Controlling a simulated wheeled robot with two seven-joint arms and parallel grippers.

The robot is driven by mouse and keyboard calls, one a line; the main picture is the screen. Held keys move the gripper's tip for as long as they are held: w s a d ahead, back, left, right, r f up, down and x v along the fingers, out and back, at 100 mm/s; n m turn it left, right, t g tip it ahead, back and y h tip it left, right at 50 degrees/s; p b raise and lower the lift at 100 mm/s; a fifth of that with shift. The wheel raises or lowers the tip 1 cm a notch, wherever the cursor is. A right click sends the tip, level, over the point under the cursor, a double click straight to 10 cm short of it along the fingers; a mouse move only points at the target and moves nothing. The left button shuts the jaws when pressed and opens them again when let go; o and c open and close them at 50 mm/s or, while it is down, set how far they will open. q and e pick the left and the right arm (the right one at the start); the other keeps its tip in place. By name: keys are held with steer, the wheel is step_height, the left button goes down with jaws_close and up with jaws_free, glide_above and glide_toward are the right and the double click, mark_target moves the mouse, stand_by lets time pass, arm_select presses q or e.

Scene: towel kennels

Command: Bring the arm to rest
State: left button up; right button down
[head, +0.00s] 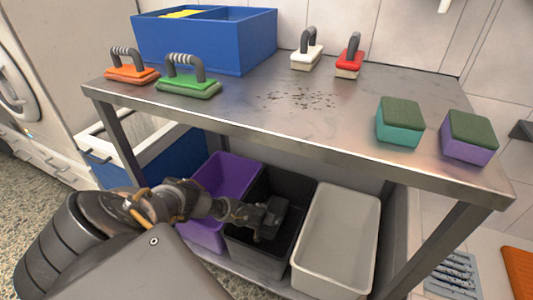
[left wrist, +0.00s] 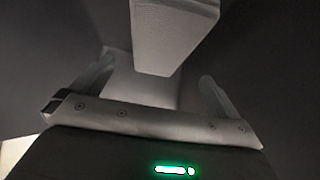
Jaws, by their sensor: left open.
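My left arm comes in from the left in the head view. My left gripper (head: 268,222) is at the black bin (head: 288,190) on the shelf under the metal table, inside its opening. In the left wrist view my left gripper (left wrist: 155,88) has its two fingers apart at the sides. A grey block-shaped thing (left wrist: 175,35) shows beyond and between them against dark walls; I cannot tell what it is. It does not appear gripped. The bin's floor is hidden in the head view. My right gripper is not in view.
A purple bin (head: 228,175) and a white bin (head: 338,232) flank the black one. The metal table (head: 300,122) above holds orange (head: 132,73), green (head: 188,84), white (head: 306,58) and red (head: 349,66) handled brushes, teal (head: 398,128) and purple (head: 466,148) sponges, and a blue box (head: 210,45).

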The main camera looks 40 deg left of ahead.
arm_select(q)
steer(key=shift+s+d+r, duration=0.1)
steer(key=shift+s+r, duration=0.1)
steer(key=shift+r, duration=0.05)
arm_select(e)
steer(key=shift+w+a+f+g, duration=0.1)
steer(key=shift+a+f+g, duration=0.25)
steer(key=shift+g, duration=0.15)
